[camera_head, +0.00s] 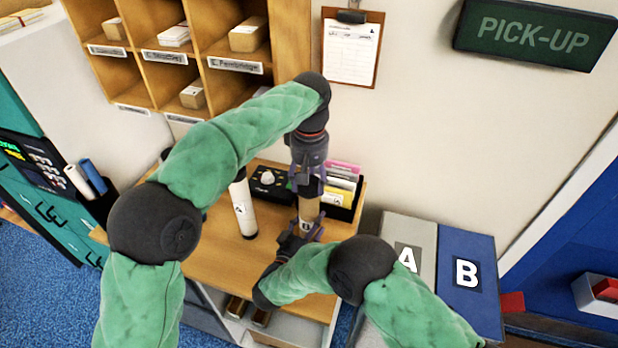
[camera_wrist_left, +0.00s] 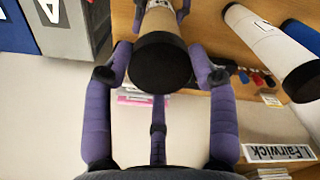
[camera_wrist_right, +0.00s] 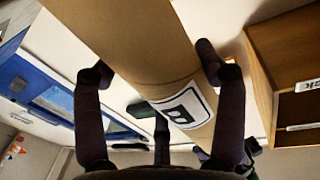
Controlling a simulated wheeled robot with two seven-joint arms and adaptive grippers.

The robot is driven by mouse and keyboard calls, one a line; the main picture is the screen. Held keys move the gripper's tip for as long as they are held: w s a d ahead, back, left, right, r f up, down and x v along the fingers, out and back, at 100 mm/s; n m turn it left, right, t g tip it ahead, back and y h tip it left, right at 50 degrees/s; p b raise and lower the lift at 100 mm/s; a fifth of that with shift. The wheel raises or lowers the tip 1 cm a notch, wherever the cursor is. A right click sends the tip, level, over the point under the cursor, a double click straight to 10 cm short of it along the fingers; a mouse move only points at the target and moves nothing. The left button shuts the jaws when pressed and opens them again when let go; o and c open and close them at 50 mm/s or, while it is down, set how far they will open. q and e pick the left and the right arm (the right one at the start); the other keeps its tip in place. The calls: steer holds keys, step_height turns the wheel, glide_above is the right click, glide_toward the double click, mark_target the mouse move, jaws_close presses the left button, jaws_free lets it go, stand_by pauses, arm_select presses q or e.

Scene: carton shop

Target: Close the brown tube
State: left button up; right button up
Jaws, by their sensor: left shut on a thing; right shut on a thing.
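The brown tube (camera_head: 309,210) stands about upright over the wooden counter, with a white label marked B. Its label also shows in the right wrist view (camera_wrist_right: 185,112). A black cap (camera_wrist_left: 160,62) is at its upper end, in line with the tube; I cannot tell how deep it sits. My left gripper (camera_head: 308,183) comes from above and is shut on the cap, a finger on each side. My right gripper (camera_head: 301,232) is shut around the tube lower down, below the label. The tube's bottom end is hidden behind my right gripper and arm.
A white tube (camera_head: 243,207) stands on the counter (camera_head: 215,255) to the left. A black tray with a knob (camera_head: 267,178) and a card box (camera_head: 343,190) are behind. Boxes A (camera_head: 408,235) and B (camera_head: 466,300) stand to the right. Pigeonhole shelves (camera_head: 290,40) rise at the back.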

arm_select(q)
steer(key=shift+f, duration=0.3)
steer(key=o, duration=0.8)
step_height(320, 180, up, 12)
stand_by(0.4)
arm_select(e)
steer(key=o, duration=1.8)
steer(key=shift+c, duration=0.2)
